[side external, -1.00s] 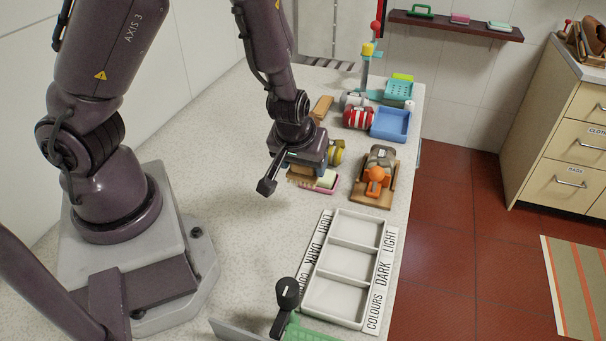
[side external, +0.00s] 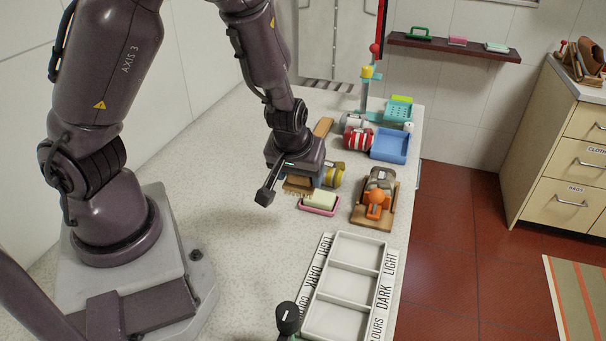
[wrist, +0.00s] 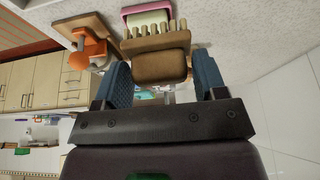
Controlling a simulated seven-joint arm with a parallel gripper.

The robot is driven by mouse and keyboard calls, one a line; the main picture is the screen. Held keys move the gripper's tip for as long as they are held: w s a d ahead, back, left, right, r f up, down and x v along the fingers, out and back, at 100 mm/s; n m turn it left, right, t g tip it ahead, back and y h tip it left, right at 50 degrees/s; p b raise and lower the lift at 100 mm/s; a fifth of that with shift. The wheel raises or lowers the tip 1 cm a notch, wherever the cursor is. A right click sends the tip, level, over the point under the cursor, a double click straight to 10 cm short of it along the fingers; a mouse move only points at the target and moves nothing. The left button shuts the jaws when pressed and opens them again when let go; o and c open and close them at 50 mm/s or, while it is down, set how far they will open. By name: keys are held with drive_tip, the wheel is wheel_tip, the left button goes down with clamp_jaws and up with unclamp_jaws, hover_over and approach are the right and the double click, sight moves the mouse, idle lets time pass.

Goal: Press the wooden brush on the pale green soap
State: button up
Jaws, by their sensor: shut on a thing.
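The wooden brush (side external: 297,187) is held in my gripper with its pale bristles pointing down. In the wrist view the brush (wrist: 160,64) sits between my gripper's blue fingers (wrist: 164,82). The pale green soap (side external: 321,200) lies in a pink dish (side external: 318,211) on the counter, just right of and in front of the brush. In the wrist view the soap (wrist: 150,18) shows partly behind the bristles. The brush appears slightly above and apart from the soap; exact height is hard to tell.
An orange-knobbed tool on a wooden board (side external: 358,217) stands right of the dish. A yellow roller (side external: 335,174), a red-striped roller (side external: 357,140) and a blue tray (side external: 389,146) lie behind. A white sectioned tray (side external: 345,290) is in front. The counter to the left is clear.

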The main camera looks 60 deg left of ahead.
drive_tip(key=w+a, duration=0.4)
drive_tip(key=w, duration=0.3)
drive_tip(key=shift+s+f, duration=0.1)
drive_tip(key=shift+f, duration=2.85)
drive_tip(key=shift+f, duration=0.6)
wheel_tip(320, 180, up, 7)
idle(0.7)
